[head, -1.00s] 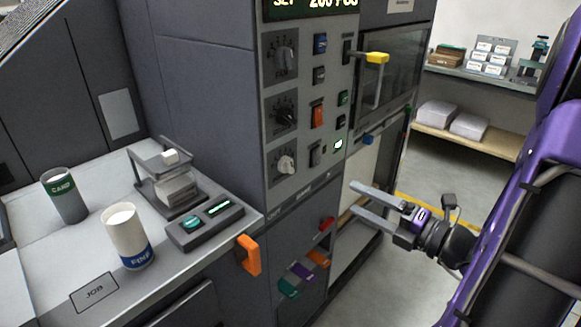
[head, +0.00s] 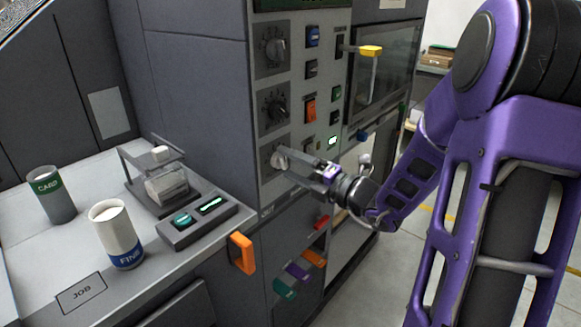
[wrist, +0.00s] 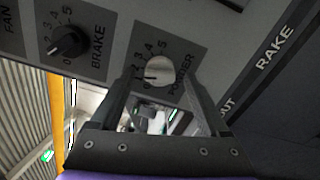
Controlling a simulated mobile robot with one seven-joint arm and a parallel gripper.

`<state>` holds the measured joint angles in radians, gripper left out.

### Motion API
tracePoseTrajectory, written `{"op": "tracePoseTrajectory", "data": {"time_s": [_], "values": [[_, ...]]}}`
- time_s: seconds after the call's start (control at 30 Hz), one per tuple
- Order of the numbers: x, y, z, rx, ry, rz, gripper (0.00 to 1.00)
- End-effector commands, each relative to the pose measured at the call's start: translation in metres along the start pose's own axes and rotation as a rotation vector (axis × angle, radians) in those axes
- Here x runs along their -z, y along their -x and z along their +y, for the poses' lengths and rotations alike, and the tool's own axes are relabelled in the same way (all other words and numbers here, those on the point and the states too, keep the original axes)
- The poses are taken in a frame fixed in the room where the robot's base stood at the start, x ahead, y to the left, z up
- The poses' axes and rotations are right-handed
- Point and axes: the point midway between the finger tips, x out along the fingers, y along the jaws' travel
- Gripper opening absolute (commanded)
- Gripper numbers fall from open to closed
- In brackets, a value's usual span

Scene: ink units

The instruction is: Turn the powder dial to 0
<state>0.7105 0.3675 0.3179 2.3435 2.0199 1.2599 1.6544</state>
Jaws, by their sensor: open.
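The powder dial (head: 279,157) is the pale, lowest knob in the column of three on the grey panel. In the wrist view the powder dial (wrist: 160,71) shows as a light round knob on a dark plate with numbers and the word POWDER. I cannot clearly read which number it points to. My gripper (head: 287,166) is open at the dial in the head view. In the wrist view my gripper (wrist: 160,80) has one finger on each side of the knob. I cannot tell whether either finger touches it.
The black brake dial (wrist: 68,41) is close beside the powder dial. An orange handle (head: 242,253) juts from the counter edge. Two cups, marked CARD (head: 51,194) and FINE (head: 117,235), stand on the counter.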

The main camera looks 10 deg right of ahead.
Motion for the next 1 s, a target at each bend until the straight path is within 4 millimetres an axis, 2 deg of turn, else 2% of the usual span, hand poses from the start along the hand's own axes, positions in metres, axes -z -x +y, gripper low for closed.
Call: {"op": "tracePoseTrajectory", "data": {"time_s": [0.33, 0.77, 1.0], "values": [[-0.0003, -0.0043, 0.0001, 0.000, 0.000, -0.001, 0.79], [-0.0002, -0.0039, 0.0000, 0.000, 0.000, 0.000, 0.02], [-0.0001, -0.0039, 0.0000, 0.001, 0.011, 0.000, 0.00]]}}
